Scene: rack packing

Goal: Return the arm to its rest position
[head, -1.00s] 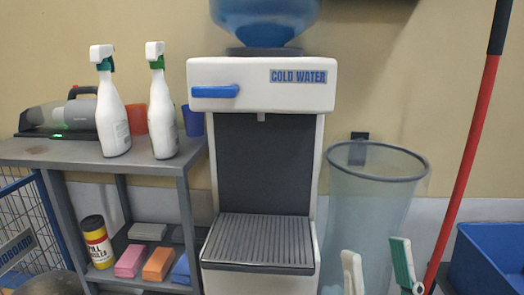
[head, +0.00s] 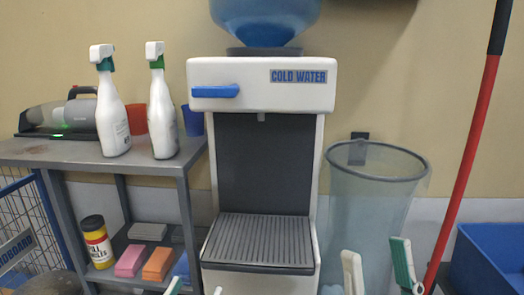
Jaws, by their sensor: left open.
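My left gripper (head: 196,288) shows only as two fingertips at the bottom edge, in front of the lower left of the water dispenser. The tips stand apart with nothing seen between them. My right gripper (head: 377,260) is at the bottom right, in front of the clear bin. Its two pale fingers, one with a green pad, are spread and empty. The arms behind both grippers are out of view.
The water dispenser (head: 262,85) stands in the middle with a grey drip tray (head: 260,240). A grey shelf cart (head: 60,152) with spray bottles is at the left. The clear bin (head: 375,205), a red pole (head: 468,150) and a blue crate (head: 488,262) are at the right.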

